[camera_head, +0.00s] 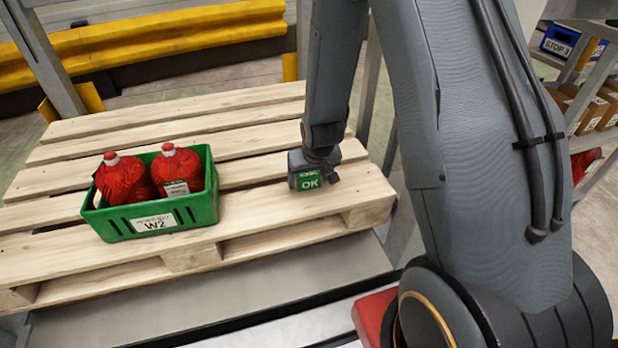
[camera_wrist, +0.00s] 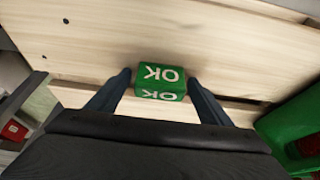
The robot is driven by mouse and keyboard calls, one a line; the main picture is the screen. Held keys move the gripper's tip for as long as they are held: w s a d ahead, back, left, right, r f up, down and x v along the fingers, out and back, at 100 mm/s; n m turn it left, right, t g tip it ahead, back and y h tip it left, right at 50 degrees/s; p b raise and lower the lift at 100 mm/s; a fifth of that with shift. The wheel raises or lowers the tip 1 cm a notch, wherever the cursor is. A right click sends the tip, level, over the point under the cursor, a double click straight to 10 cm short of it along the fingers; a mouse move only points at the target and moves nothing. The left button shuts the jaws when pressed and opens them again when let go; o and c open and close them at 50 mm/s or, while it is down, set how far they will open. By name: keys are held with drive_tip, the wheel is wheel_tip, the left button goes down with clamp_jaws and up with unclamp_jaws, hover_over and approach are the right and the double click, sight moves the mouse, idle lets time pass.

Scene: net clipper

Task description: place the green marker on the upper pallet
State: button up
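The green marker is a small block with white "OK" on its faces (camera_head: 310,181). It sits at the right front part of the wooden pallet (camera_head: 255,207) and appears to rest on a front board. In the wrist view the marker (camera_wrist: 161,75) is between the fingertips of my gripper (camera_wrist: 160,80), with narrow gaps at both sides. The gripper looks open around it. In the head view my gripper (camera_head: 312,163) is low over the pallet, its fingers partly hiding the marker's top and sides.
A green crate (camera_head: 207,207) labelled W2 with two red bottles (camera_head: 170,170) stands on the pallet, left of the marker. A yellow barrier (camera_head: 170,35) runs behind. Pallet boards behind the marker are clear.

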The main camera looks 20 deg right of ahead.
drive_tip(key=shift+r, duration=0.1)
drive_tip(key=p+v, duration=0.4)
drive_tip(key=v, duration=0.8)
drive_tip(key=s+a+r+n+g, duration=0.2)
drive_tip(key=s+a+r, duration=0.3)
drive_tip(key=s+r, duration=0.4)
drive_tip(key=s+a+r+n+g, duration=0.1)
drive_tip(key=s+a+r, duration=0.5)
drive_tip(key=s, duration=0.9)
wheel_tip(320, 180, up, 3)
drive_tip(key=shift+a+f+n+g+y, duration=0.15)
drive_tip(key=shift+n+g+y, duration=0.2)
drive_tip(key=shift+g, duration=0.45)
drive_tip(key=d+r+m+p, duration=0.3)
drive_tip(key=d+r+p, duration=0.8)
drive_tip(key=p, duration=1)
drive_tip(key=shift+s+r+m, duration=0.2)
drive_tip(key=shift+r+m, duration=0.15)
drive_tip(key=shift+r, duration=0.95)
